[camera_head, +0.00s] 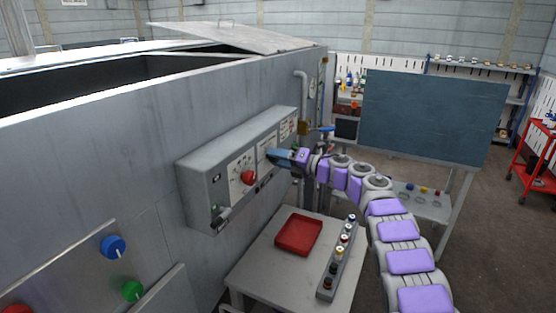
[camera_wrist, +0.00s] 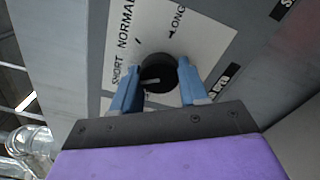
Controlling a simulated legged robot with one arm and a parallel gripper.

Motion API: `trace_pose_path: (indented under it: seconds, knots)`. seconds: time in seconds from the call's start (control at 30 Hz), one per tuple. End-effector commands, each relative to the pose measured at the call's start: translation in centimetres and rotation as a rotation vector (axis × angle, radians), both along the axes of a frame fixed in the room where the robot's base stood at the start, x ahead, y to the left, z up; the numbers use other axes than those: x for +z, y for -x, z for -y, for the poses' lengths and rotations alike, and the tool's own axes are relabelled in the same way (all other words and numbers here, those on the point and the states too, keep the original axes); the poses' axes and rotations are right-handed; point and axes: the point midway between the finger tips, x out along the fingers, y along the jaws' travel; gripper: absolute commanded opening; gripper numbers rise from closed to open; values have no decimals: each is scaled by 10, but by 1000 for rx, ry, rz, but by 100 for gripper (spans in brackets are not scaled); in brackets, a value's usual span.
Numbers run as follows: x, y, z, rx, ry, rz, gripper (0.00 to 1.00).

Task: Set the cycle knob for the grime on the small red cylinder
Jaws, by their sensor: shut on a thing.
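The black cycle knob (camera_wrist: 157,70) sits on a white plate (camera_wrist: 190,30) marked SHORT, NORMAL and LONG in the wrist view. A short pale line shows on its face, but I cannot tell surely which label it points to. My gripper (camera_wrist: 152,92) has its blue fingers on either side of the knob, shut on it. In the head view my gripper (camera_head: 284,157) is at the right part of the grey control box (camera_head: 205,180) and hides the knob. Several small cylinders stand in a rack (camera_head: 326,294); I cannot tell which is the small red one or its grime.
A red tray (camera_head: 298,236) lies on the table (camera_head: 262,268) below the box. A red knob (camera_head: 248,177) is left of my gripper. Blue (camera_head: 113,246) and green (camera_head: 132,290) buttons are at lower left. A dark board (camera_head: 430,118) stands behind my arm.

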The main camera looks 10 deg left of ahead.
Motion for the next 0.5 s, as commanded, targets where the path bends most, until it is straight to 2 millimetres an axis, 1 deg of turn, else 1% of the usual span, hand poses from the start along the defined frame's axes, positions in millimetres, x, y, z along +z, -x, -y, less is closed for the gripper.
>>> trace_pose_path:
  seconds: [0.03, 0.23, 0.27, 0.5]
  knots:
    - [-7, 0, 0, 2, 6, -7, 13]
    - [-7, 0, 0, 2, 6, -9, 13]
    - [-7, 0, 0, 2, 6, -9, 45]
    - [-3, 1, 0, 1, 4, -5, 68]
